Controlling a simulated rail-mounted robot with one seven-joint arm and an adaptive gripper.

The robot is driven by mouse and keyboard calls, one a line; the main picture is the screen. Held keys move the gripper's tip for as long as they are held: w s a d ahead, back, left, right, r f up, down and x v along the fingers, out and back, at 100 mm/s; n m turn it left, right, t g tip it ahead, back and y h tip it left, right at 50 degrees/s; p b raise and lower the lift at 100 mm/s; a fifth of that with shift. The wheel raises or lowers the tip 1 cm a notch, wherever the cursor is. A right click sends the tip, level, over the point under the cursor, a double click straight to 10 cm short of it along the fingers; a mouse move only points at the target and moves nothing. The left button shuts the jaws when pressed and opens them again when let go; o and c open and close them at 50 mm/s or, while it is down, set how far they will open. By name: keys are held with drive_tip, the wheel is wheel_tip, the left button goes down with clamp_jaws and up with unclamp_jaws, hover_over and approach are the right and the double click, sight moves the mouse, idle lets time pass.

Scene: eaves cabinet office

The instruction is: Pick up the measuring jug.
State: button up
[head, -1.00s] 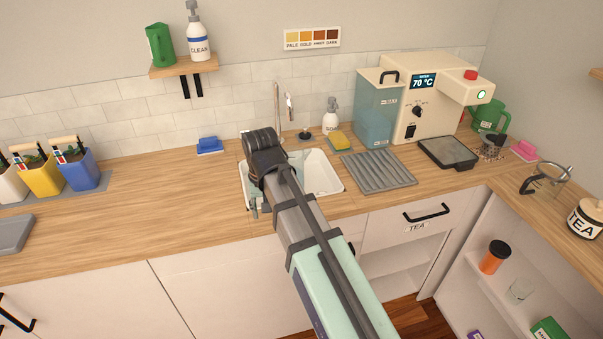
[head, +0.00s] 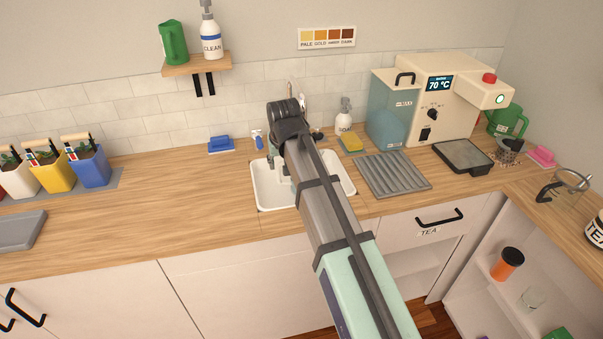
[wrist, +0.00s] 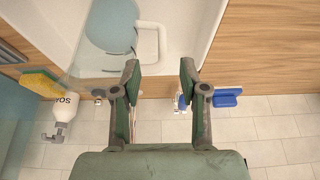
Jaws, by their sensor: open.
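A clear jug with a pale blue round area inside and a white loop handle, which looks like the measuring jug (wrist: 108,25), stands in the white sink (head: 262,197). In the wrist view it is at the top, left of centre, partly cut off by the frame edge. Its handle (wrist: 161,45) shows just beyond the gap between my fingertips. My gripper (wrist: 159,75) is open and empty, pointing down over the back of the sink. Whether a finger touches the jug I cannot tell. In the head view my arm hides most of the jug.
A soap bottle (head: 344,117) and yellow sponge (head: 351,142) stand right of the sink, near a ridged drainer (head: 391,174) and a cream machine (head: 450,95). A blue holder (head: 221,145) is behind left. A glass pot (head: 571,182) stands far right. The left counter is largely clear.

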sight(279, 175)
drive_tip(key=shift+p+x, duration=1.3)
drive_tip(key=shift+x, duration=3.6)
drive_tip(key=shift+w+a, duration=0.1)
drive_tip(key=shift+a, duration=0.1)
clamp_jaws()
